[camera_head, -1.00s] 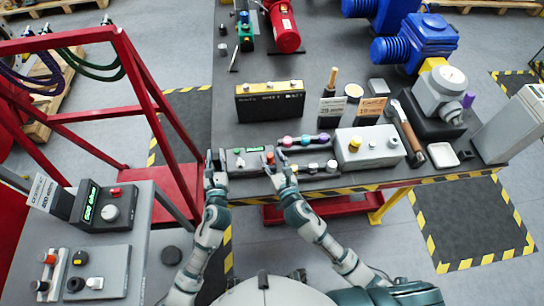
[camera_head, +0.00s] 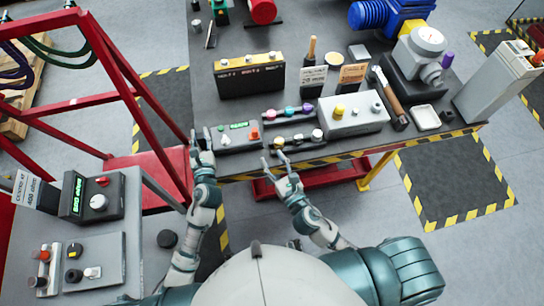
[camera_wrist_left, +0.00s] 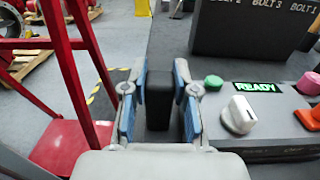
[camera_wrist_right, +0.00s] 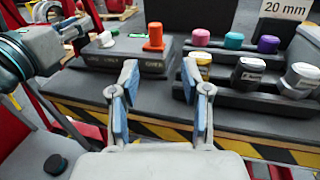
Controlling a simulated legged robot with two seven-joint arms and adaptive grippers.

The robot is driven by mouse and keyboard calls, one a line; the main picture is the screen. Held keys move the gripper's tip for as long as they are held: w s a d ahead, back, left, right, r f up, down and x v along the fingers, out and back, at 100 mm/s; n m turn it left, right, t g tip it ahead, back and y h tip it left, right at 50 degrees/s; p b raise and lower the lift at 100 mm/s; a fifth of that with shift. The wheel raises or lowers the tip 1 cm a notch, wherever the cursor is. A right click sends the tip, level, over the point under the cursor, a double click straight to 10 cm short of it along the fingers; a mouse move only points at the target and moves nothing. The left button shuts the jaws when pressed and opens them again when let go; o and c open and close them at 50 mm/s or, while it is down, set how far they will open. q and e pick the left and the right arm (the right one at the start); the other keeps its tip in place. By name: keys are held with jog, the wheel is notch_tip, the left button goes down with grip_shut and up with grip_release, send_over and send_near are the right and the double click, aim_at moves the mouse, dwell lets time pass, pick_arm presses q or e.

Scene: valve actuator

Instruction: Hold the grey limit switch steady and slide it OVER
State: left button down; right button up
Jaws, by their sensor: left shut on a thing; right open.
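My left gripper (camera_head: 201,141) is at that end of the box. In the left wrist view its blue-padded fingers (camera_wrist_left: 160,100) sit on either side of the block, shut on it; the fingers hide part of it. My right gripper (camera_head: 275,162) is open and empty at the table's front edge. In the right wrist view its fingers (camera_wrist_right: 158,105) point between the box's orange knob (camera_wrist_right: 154,37) and the black rack.
A black rack with coloured knobs (camera_head: 289,111) lies right of the control box. A grey box with a yellow button (camera_head: 352,113) stands further right. A dark bolt bin (camera_head: 248,75) is behind. The striped table edge (camera_head: 350,155) runs in front. A red frame (camera_head: 100,60) stands left.

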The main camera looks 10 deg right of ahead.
pick_arm(q)
jog(key=shift+d, duration=0.1)
jog(key=c, duration=0.8)
grip_release()
jog(key=shift+s, duration=0.1)
